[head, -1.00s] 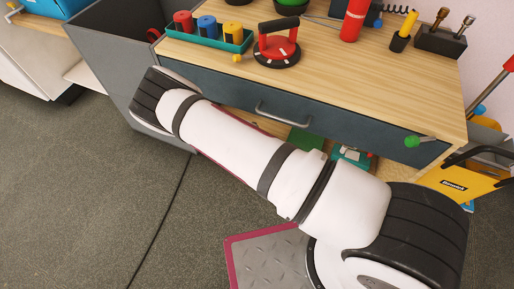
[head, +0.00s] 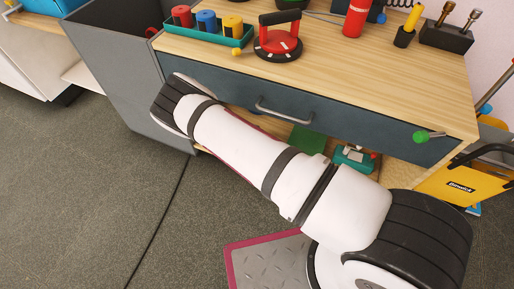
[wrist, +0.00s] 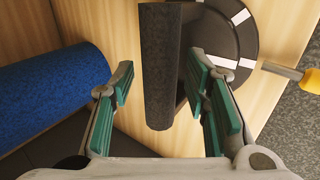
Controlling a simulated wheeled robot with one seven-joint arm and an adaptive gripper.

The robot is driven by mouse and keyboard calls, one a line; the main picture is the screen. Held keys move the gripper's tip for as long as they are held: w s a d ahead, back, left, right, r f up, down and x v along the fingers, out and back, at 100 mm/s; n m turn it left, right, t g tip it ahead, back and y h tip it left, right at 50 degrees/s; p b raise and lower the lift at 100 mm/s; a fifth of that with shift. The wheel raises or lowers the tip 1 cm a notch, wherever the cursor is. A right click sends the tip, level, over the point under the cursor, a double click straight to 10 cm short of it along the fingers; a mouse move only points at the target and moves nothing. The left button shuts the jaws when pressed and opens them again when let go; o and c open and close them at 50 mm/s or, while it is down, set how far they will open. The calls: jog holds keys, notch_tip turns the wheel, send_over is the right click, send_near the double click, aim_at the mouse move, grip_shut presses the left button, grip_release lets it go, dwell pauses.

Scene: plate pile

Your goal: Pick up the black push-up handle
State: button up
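The black push-up handle shows in the wrist view: its dark cylindrical grip (wrist: 157,70) runs down the middle, and its round black base with white marks (wrist: 232,25) is behind it to the right. My gripper (wrist: 160,110) is open, with a green-padded finger on each side of the grip in the picture. Gaps show between the grip and both fingers. Whether the grip is fully at fingertip depth is hard to tell. In the head view my arm hides the gripper and this handle.
A blue roller (wrist: 50,90) lies left of my gripper, and a yellow-handled tool (wrist: 300,76) is at the right. In the head view, a red-and-black push-up handle (head: 278,42) stands on the wooden bench (head: 370,85), beside a teal tray (head: 205,33). A grey bin (head: 130,75) stands left of the bench.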

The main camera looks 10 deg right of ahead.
grip_shut()
jog(key=shift+r, duration=0.1)
jog(key=shift+r, duration=0.1)
